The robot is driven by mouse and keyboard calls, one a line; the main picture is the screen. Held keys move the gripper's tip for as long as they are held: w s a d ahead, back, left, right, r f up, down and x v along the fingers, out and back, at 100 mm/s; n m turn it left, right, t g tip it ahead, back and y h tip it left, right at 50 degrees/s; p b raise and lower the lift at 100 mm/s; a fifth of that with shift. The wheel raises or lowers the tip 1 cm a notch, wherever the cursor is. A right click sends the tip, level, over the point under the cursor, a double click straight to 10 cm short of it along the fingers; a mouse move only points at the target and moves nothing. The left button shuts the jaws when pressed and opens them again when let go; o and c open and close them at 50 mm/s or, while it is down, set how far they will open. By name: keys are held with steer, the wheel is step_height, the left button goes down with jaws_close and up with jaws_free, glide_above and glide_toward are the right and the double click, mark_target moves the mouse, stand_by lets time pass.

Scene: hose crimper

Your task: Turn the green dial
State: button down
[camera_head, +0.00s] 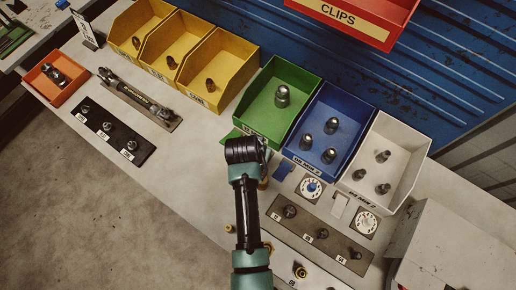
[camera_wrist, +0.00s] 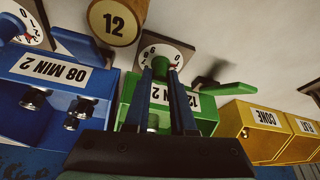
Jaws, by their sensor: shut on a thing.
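The green dial (camera_wrist: 161,63) shows in the wrist view as a green knob on a white numbered plate with a red mark. My gripper (camera_wrist: 161,73) has its two dark fingers on either side of the knob and is shut on it. The fingers cover part of the knob and plate. In the head view my arm hides the dial, in front of the green bin (camera_head: 262,117). The green bin also shows in the wrist view (camera_wrist: 205,104), behind the fingers.
A green flap (camera_wrist: 229,88) sits beside the dial. The blue bin (camera_head: 318,127) and its blue dial (camera_head: 311,187) stand to the right, then a white bin (camera_head: 405,157) and dial (camera_head: 366,222). A round tag marked 12 (camera_wrist: 114,22) is close by. Yellow bins (camera_head: 222,68) stand left.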

stand_by(0.3)
steer(key=c, duration=0.8)
jaws_free()
steer(key=shift+o, duration=0.2)
steer(key=shift+r, duration=0.1)
steer(key=v, duration=1.3)
steer(key=shift+b, duration=0.45)
